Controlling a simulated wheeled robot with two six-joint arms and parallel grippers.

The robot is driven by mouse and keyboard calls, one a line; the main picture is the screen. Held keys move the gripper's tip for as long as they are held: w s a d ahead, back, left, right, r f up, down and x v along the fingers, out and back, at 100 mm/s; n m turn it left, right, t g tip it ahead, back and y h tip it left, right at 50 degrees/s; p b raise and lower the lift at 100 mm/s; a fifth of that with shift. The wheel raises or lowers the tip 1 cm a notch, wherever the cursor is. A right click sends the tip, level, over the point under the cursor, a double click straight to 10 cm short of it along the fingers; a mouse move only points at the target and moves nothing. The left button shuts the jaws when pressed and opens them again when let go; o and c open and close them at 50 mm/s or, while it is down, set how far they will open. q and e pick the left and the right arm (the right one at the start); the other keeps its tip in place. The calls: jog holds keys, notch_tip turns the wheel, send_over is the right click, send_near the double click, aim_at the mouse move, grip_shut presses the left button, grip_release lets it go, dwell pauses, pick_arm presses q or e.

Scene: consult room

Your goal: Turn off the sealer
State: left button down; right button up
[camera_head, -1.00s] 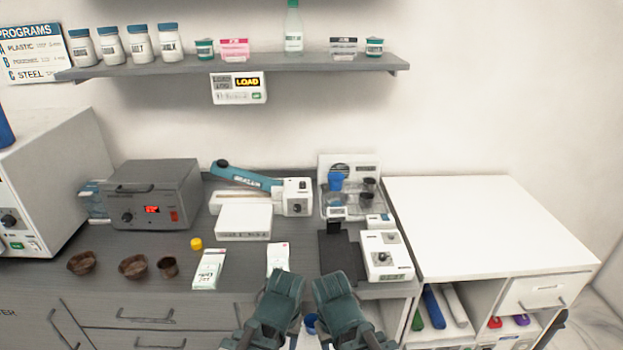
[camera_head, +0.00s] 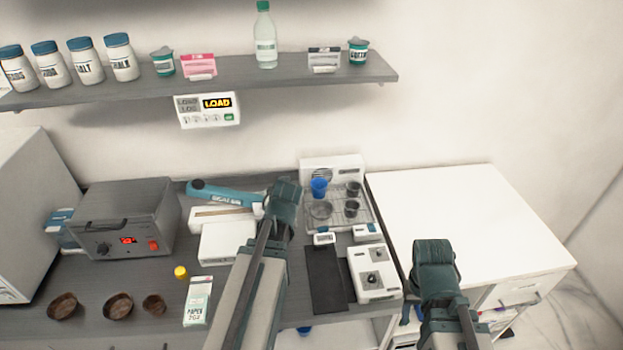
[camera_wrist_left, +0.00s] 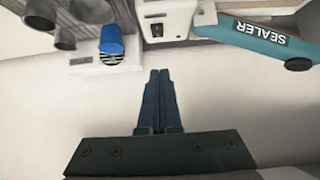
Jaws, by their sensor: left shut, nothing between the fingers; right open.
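The sealer stands at the back of the dark counter, a white body with a blue lever arm (camera_head: 222,193). In the left wrist view its blue arm (camera_wrist_left: 262,36), lettered SEALER, is at the upper right, and its white control box (camera_wrist_left: 167,20) with a small dark switch is at the top centre. My left gripper (camera_wrist_left: 160,75) is shut and empty, its fingertips just short of that box in the picture; contact cannot be told. In the head view the left gripper (camera_head: 286,192) hides the sealer's right end. My right gripper (camera_head: 434,250) is open, over the white cabinet's front.
A drying rack (camera_head: 345,215) with a blue cup stands right of the left gripper. A white device (camera_head: 374,272) and dark pad (camera_head: 324,277) lie in front. A grey unit (camera_head: 130,218) with a red display is left. The white cabinet top (camera_head: 470,215) is clear.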

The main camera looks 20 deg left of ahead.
pick_arm(q)
jog(key=shift+w+r, duration=0.3)
jog(key=shift+w, duration=0.05)
jog(key=shift+a+f, duration=0.1)
jog(key=b+x, duration=0.6)
jog(key=x, duration=0.4)
jog(key=shift+f+b, duration=0.1)
jog(key=shift+b, duration=0.2)
notch_tip(320, 180, down, 2)
jog(key=shift+w+a+f+b, duration=0.1)
jog(key=shift+f+b, duration=0.05)
jog(key=shift+b, duration=1)
jog(key=shift+w+f+b, duration=0.1)
jog(key=shift+f+b, duration=0.55)
